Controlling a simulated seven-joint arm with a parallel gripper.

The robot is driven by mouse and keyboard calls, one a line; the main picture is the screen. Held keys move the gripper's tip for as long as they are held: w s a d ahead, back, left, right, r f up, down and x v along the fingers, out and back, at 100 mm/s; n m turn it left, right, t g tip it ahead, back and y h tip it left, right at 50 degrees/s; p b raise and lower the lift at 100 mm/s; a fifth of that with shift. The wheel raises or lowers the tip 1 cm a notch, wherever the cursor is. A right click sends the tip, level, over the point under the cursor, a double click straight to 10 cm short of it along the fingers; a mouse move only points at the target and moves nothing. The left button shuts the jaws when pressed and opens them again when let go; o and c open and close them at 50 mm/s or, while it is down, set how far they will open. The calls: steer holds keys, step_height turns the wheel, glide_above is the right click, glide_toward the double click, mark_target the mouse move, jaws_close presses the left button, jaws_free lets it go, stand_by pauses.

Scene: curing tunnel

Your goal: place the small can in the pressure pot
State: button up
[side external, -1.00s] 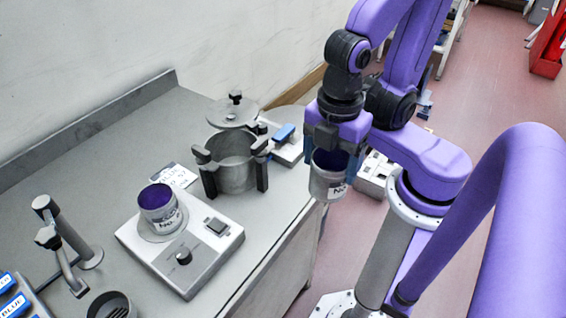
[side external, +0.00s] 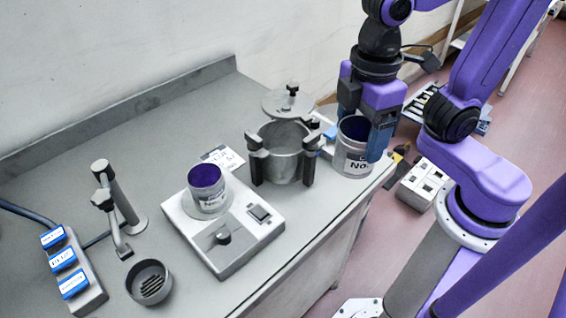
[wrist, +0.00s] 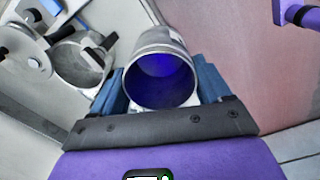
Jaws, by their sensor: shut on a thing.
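My gripper (side external: 361,135) is shut on a grey can (side external: 351,164) with a white "No." label and a blue-purple inside. The can is upright, open at the top, and held right of the pressure pot (side external: 282,160), apart from it. In the wrist view the can (wrist: 163,75) sits between the blue fingers (wrist: 160,100), and the pot (wrist: 80,68) is to its left. The pot is open, with dark clamps around its rim. A similar can (side external: 207,190) stands on the plate of a grey device. I cannot tell surely which can is the smaller.
The pot's round lid (side external: 288,103) is behind the pot. The grey device (side external: 226,239) with a knob stands in front. A metal stand (side external: 122,205), a slotted cup (side external: 149,282) and a blue-labelled block (side external: 72,277) are at left. Bench is clear along the back wall.

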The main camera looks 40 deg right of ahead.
steer(key=w+m, duration=0.7)
steer(key=w, duration=0.3)
steer(key=m, duration=0.7)
glide_above(287, 155)
steer(key=w+d, duration=0.4)
steer(key=w, duration=0.1)
steer(key=f, duration=0.1)
step_height(287, 155, down, 17)
steer(key=shift+w+a+r, duration=0.1)
steer(key=o, duration=0.9)
